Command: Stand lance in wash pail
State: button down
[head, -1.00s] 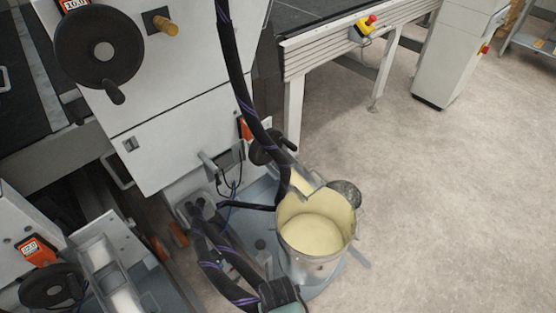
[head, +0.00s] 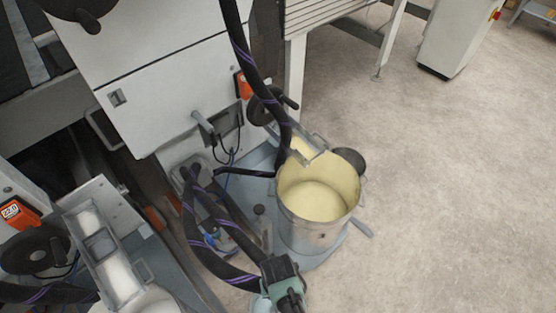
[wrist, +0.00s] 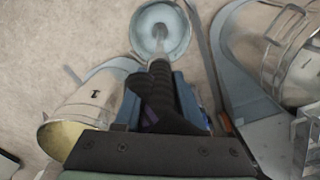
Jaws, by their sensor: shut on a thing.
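The lance (wrist: 160,62) is a grey rod with a black grip, and a black hose with purple stripes runs from it. My gripper (wrist: 162,88) is shut on its grip, between blue fingers, in the wrist view. The wash pail (wrist: 183,40) looks like the small pale-blue round vessel beyond the fingers. The rod's far end overlaps its opening; I cannot tell whether it touches the bottom. In the head view, part of the pale-blue rim (head: 259,304) shows under my green and black wrist, which hides most of the pail and lance.
A larger metal pail with a cream inside (head: 318,207) stands just right of my gripper on a grey-blue base. The hose (head: 232,273) loops beside the machine (head: 170,95). Another metal vessel (wrist: 285,50) is at the right in the wrist view. Open floor (head: 450,180) lies to the right.

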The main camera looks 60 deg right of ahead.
notch_tip(320, 180, down, 11)
jog(key=b, duration=0.8)
jog(key=shift+f, duration=0.15)
jog(key=shift+f+b, duration=0.1)
jog(key=shift+b, duration=0.2)
jog(key=shift+f+b, duration=0.75)
jog(key=shift+f, duration=0.25)
jog(key=shift+c, duration=2)
grip_release()
notch_tip(320, 180, up, 13)
jog(key=p, duration=0.5)
